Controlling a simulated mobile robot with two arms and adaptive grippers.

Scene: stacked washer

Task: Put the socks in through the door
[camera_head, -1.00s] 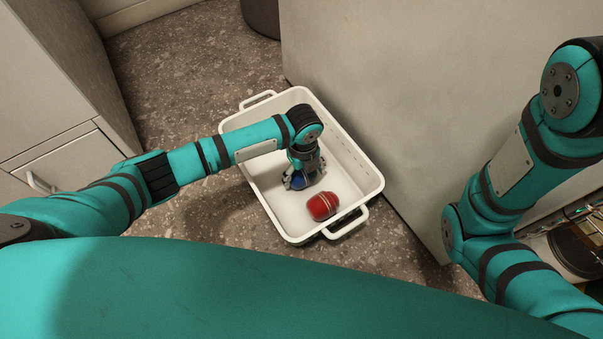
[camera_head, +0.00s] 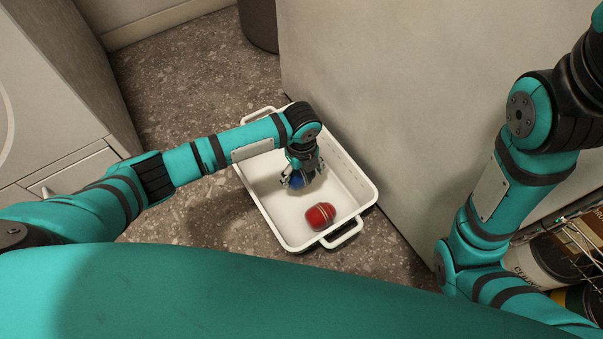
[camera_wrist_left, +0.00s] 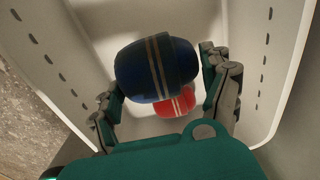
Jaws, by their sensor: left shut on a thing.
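A blue rolled pair of socks (camera_wrist_left: 157,69) with pale stripes is held between the fingers of my left gripper (camera_wrist_left: 165,88) in the left wrist view. In the head view my left gripper (camera_head: 302,180) is over the white basket (camera_head: 277,229), with a bit of the blue socks (camera_head: 297,180) showing below it. A red rolled pair of socks (camera_head: 320,216) with pale stripes lies on the basket floor towards its near end. The red socks also show behind the blue ones in the left wrist view (camera_wrist_left: 174,104). My right arm is at the right; its gripper is out of frame.
A large pale panel (camera_head: 430,100) stands close along the basket's right side. A white cabinet (camera_head: 50,110) with a drawer is at the left. A wire rack with cans (camera_head: 545,262) is at the lower right.

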